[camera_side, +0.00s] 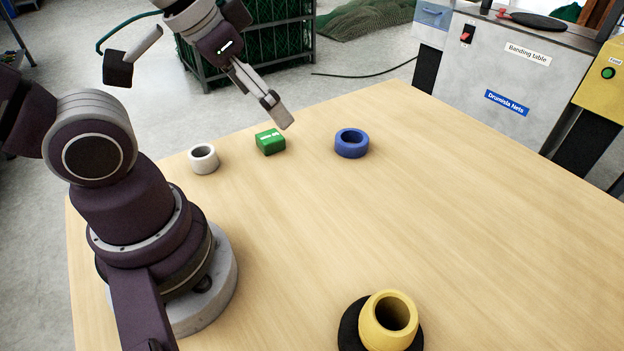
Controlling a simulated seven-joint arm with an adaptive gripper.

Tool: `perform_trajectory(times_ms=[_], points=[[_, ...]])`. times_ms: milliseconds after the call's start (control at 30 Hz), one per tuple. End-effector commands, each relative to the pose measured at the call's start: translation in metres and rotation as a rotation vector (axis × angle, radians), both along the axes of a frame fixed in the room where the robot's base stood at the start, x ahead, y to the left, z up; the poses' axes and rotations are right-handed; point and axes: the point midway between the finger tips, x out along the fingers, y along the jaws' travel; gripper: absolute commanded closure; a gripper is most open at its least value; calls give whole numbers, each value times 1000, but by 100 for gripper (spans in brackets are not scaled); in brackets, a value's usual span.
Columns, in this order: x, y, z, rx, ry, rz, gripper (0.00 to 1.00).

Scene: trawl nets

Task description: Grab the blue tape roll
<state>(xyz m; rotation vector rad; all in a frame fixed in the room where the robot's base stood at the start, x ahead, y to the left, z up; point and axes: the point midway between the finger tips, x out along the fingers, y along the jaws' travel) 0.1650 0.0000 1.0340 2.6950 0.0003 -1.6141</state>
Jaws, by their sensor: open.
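The blue tape roll (351,144) lies flat on the wooden table, hole upward, toward the back middle. My gripper (280,117) is above the table, up and to the left of the roll, tilted down to the right. The fingers show nearly edge-on, and nothing is seen between them. It is apart from the roll and close in the picture to a green box. The roll is in full view.
The green box (270,141) and a white tape roll (204,158) lie left of the blue roll. A yellow pot-like piece (388,320) stands on a black disc at the front. The right of the table (500,220) is clear. A banding machine (510,75) stands behind.

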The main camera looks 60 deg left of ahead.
Motion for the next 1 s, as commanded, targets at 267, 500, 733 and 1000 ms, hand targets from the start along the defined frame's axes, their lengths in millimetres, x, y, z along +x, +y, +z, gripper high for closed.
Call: perform_trajectory(times_ms=[267,500,733,1000], points=[[0,0,0,0,0,0,2],[0,0,0,0,0,0,2],[33,7,3,-31,31,85,2],[141,43,-41,-59,85,369,2]])
